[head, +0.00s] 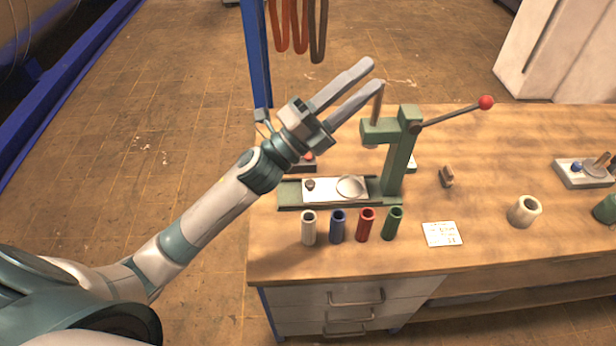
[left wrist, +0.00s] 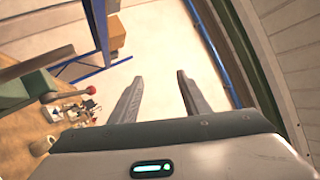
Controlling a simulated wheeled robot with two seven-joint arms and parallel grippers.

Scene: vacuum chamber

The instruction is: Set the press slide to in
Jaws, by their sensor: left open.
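The green press (head: 399,150) stands on the wooden bench, with a lever ending in a red ball (head: 486,102). The press slide (head: 330,189) is a pale plate lying in the green base (head: 290,194). It carries a small dark knob (head: 310,184) at its left end and a pale round disc (head: 350,187) near the press column. My left gripper (head: 376,75) is open and empty, raised above the slide and beside the top of the press. In the left wrist view the open fingers (left wrist: 160,78) have nothing between them. My right gripper is out of view.
White, blue, red and green cylinders (head: 366,224) stand in front of the base. A card (head: 442,234), a cream ring (head: 524,210) and a small brown block (head: 447,176) lie to the right. A blue post (head: 256,60) rises behind the bench's left end.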

